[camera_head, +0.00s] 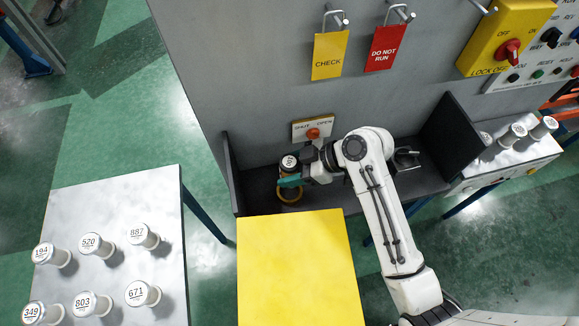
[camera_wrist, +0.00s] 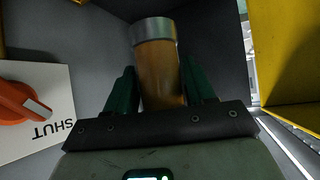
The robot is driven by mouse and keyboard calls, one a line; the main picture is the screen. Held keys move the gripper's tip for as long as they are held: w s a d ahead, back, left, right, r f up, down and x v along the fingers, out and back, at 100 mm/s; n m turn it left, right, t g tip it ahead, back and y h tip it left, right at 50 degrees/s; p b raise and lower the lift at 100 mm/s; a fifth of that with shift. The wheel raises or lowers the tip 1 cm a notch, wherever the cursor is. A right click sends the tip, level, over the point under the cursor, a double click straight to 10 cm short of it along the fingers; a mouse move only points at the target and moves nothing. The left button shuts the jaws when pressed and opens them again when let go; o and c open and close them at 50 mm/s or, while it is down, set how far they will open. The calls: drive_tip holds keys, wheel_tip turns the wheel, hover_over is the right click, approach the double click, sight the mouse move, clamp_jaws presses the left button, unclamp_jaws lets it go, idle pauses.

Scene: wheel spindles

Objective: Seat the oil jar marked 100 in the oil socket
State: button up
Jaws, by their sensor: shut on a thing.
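The oil jar (camera_head: 288,161) is in my gripper (camera_head: 291,181), upright or nearly so, over the recess at the foot of the grey panel. Its top label is too small to read for certain. The wrist view shows its amber body (camera_wrist: 162,75) and grey metal end between the two green fingers of my gripper (camera_wrist: 160,90). A yellow-orange ring (camera_head: 290,196), perhaps the oil socket, shows just below the fingers and is partly hidden by them. I cannot tell whether the jar touches it.
A red-orange knob (camera_head: 313,133) on a SHUT/OPEN plate is on the panel close behind my gripper. Dark side walls (camera_head: 455,135) bound the recess. A yellow surface (camera_head: 300,265) lies in front. White-lidded jars stand on a left table (camera_head: 110,195) and others at right.

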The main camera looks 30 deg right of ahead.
drive_tip(key=shift+f+b, duration=1.6)
drive_tip(key=shift+f, duration=0.8)
drive_tip(key=shift+f+b, duration=1.25)
drive_tip(key=shift+f, duration=0.65)
drive_tip(key=o, duration=1.3)
drive_tip(key=v, duration=1.1)
drive_tip(key=shift+b, duration=0.4)
